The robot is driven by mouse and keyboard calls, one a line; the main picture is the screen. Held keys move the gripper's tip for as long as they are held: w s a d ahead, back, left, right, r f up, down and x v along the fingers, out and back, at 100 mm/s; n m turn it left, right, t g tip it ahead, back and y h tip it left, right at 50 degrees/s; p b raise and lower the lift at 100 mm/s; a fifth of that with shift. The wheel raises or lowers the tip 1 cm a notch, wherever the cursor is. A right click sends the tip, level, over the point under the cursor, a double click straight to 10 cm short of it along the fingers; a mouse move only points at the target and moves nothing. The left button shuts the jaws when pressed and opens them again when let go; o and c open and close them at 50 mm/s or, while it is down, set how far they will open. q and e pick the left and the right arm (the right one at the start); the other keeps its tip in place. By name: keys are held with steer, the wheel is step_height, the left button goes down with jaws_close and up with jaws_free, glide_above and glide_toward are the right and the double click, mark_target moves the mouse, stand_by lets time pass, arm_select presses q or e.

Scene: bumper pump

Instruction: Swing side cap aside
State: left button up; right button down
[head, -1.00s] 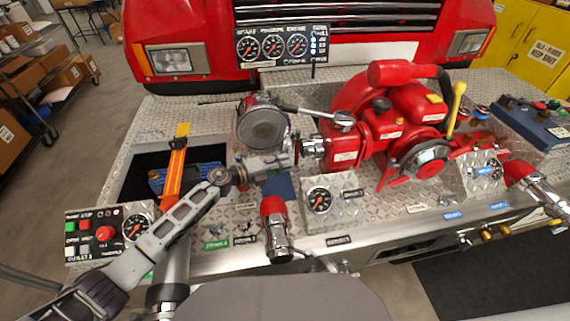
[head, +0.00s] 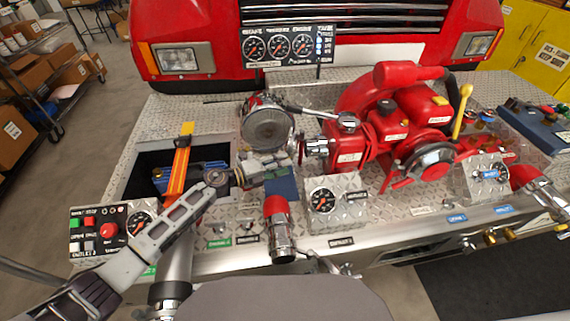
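A round grey disc with a chrome rim (head: 268,130) faces me on the fitting left of the red pump; it looks like the side cap. A chrome rod with a pale handle end runs from its top to the right. My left gripper (head: 282,166) is just below the disc, beside the fitting's lower right. Its fingers blend with the metal parts there, so I cannot tell whether they are open, shut or touching the cap. The red pump (head: 390,125) stands to the right. My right gripper is not in view.
A gauge panel (head: 288,45) stands behind. An open dark recess with an orange strap (head: 180,165) lies left of the fitting. A red-topped chrome outlet (head: 279,230) and a gauge plate (head: 335,201) are in front. A control box (head: 105,233) is at the left.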

arm_select(q)
steer(key=v, duration=1)
stand_by(0.3)
